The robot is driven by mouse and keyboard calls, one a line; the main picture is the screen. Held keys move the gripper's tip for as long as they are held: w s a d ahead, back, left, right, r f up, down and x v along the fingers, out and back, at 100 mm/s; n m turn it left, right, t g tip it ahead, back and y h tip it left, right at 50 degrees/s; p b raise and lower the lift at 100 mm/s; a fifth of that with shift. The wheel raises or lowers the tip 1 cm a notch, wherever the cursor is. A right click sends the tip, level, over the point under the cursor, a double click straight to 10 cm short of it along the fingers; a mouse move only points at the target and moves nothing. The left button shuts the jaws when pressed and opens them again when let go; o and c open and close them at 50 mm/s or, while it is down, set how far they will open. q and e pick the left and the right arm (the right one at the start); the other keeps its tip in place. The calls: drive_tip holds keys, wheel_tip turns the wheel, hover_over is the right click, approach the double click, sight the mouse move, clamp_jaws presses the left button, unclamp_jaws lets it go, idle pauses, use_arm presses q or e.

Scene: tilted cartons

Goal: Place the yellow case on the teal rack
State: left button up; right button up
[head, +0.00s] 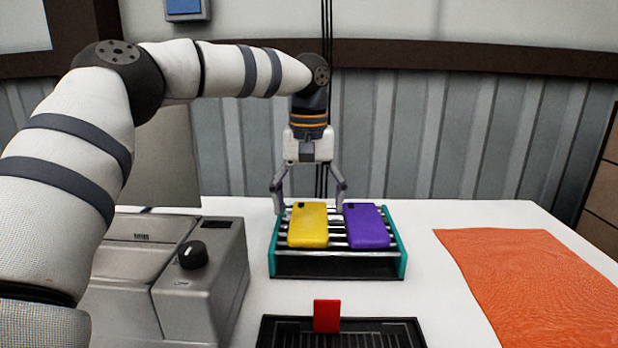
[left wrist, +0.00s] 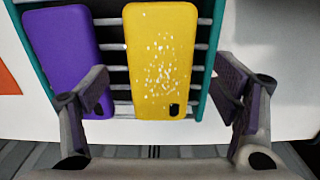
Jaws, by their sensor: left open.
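The yellow case (head: 308,226) lies on the left part of the teal rack (head: 403,258), resting on its metal bars. A purple case (head: 366,227) lies beside it on the right, with a narrow gap between them. My left gripper (head: 309,200) is open and empty at the rack's far edge, its fingers pointing down. In the left wrist view the yellow case (left wrist: 162,62) lies between the spread fingers, with white specks on its surface. The purple case (left wrist: 64,60) is near the other finger there. My right gripper is not in view.
A grey machine with a black knob (head: 193,255) stands left of the rack. A black tray (head: 420,333) with a red block (head: 327,316) is in front. An orange cloth (head: 525,280) lies at the right. White table is clear between rack and cloth.

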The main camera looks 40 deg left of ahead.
sight(309, 222)
use_arm(q)
wheel_tip(309, 222, up, 9)
drive_tip(key=shift+r, duration=0.1)
idle(0.5)
